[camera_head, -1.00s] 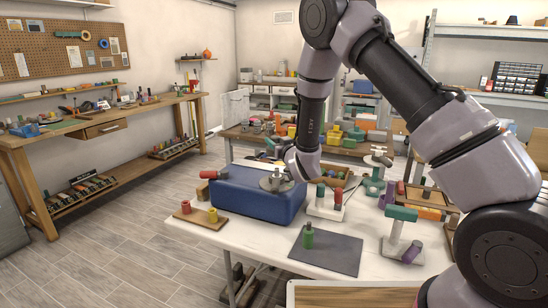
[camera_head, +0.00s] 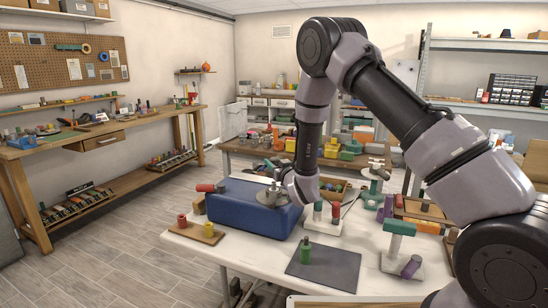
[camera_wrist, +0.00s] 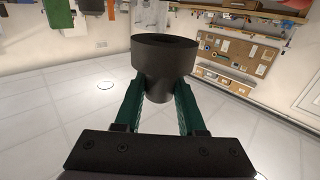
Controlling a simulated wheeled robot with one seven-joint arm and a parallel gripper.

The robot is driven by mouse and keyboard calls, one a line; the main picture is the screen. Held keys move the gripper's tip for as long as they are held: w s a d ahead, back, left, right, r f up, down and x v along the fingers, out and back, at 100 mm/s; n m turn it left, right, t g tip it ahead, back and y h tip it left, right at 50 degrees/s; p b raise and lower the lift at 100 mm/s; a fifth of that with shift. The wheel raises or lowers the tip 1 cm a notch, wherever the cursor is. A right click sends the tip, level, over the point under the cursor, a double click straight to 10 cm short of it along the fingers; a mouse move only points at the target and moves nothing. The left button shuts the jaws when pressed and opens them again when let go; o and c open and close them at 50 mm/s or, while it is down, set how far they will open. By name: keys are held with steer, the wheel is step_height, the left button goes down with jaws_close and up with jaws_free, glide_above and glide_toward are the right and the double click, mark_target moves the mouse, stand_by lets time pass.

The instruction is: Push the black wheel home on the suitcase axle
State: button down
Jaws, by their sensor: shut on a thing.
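The blue suitcase (camera_head: 245,208) lies on the white table in the head view. The wide rim of the wheel stands out past the fingertips. No axle shows in the wrist view.
A dark mat (camera_head: 324,266) with a green peg lies at front. A green-topped stand (camera_head: 400,242) is at the right.

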mark_target(274, 183)
steer(key=shift+f, duration=0.8)
steer(key=shift+f, duration=0.1)
steer(key=shift+f, duration=1.1)
steer(key=shift+f, duration=0.15)
steer(key=shift+f, duration=0.5)
steer(key=shift+c, duration=2.1)
jaws_free()
steer(key=shift+f, duration=0.15)
steer(key=shift+s, duration=0.1)
